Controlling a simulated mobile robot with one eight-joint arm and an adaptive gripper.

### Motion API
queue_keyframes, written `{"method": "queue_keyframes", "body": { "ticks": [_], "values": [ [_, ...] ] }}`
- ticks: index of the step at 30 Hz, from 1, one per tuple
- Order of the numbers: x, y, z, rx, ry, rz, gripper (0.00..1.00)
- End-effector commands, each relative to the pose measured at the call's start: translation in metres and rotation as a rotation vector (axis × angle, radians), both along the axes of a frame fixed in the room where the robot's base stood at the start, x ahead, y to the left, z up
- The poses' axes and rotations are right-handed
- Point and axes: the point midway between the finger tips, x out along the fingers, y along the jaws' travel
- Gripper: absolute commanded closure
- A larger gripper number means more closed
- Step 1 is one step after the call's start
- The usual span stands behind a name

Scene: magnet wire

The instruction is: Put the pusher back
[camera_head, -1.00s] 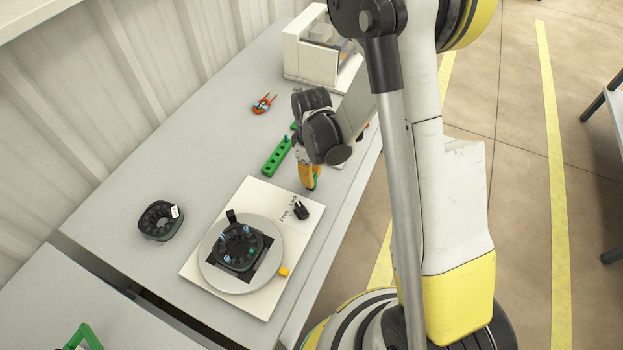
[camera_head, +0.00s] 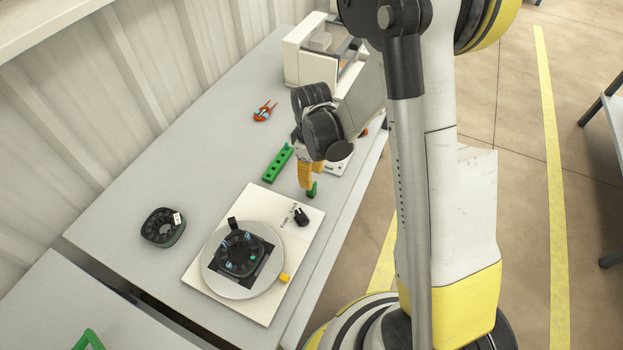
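My gripper (camera_head: 306,182) points down with its orange fingers over the table, just right of the green rack. A small green piece, which looks like the pusher (camera_head: 313,190), is at the fingertips and seems held between them. The fingers partly hide it, and its lower end is near the table; I cannot tell whether it touches. The green rack (camera_head: 277,164) with several holes lies on the table to the left of my gripper.
A white base plate (camera_head: 262,308) with a grey turntable (camera_head: 217,277), a black ring part and a black knob (camera_head: 301,216) is in front. Another black ring (camera_head: 163,228) lies left. Orange-handled pliers (camera_head: 264,112) and a white machine (camera_head: 308,50) are farther back.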

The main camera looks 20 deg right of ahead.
Motion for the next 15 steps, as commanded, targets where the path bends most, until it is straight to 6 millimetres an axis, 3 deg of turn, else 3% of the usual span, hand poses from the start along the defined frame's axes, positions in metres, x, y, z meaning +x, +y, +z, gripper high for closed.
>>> {"method": "queue_keyframes", "body": {
  "ticks": [1, 6, 15],
  "values": [
    [-0.001, 0.0, 0.018, 0.0, 0.0, 0.0, 0.63],
    [0.0, 0.0, 0.055, 0.0, 0.0, 0.0, 0.63],
    [-0.001, 0.0, 0.087, 0.0, -0.008, -0.011, 0.63]
  ]
}}
